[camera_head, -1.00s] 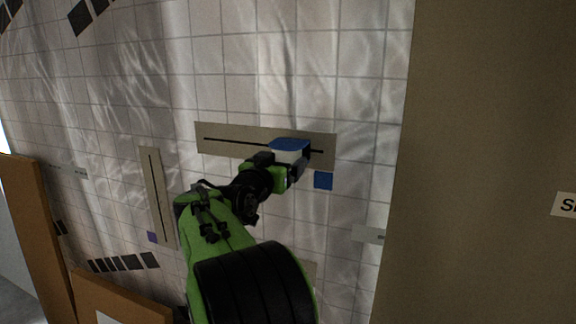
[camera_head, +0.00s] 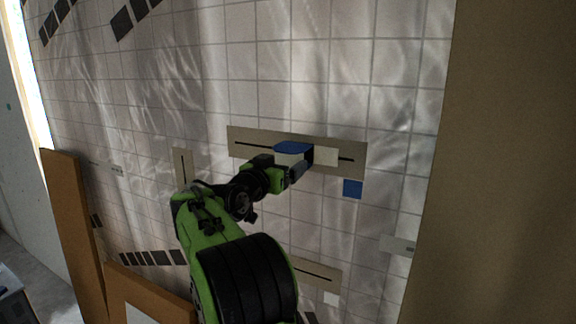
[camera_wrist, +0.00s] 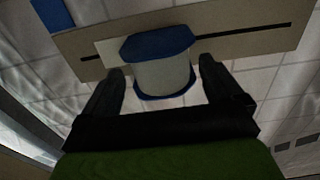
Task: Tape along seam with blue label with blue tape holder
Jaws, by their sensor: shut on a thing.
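My gripper (camera_wrist: 162,72) is shut on the blue tape holder (camera_head: 293,147), which has blue ends and a white roll in the wrist view (camera_wrist: 160,45). The holder is against the beige strip (camera_head: 250,137) with the black seam line, near its middle. The blue label (camera_head: 352,188) sits just below the strip's right end; it also shows at the upper left of the wrist view (camera_wrist: 53,14). A white piece of tape (camera_head: 325,155) covers the seam just right of the holder. Black line shows on both sides beyond. The seam behind the holder is hidden.
A vertical seam strip (camera_head: 183,164) lies left, partly behind my arm. Another strip (camera_head: 318,273) with a white label (camera_head: 331,298) lies below. Brown boards (camera_head: 68,220) stand at lower left. A large brown panel (camera_head: 510,170) bounds the tiled wall at right.

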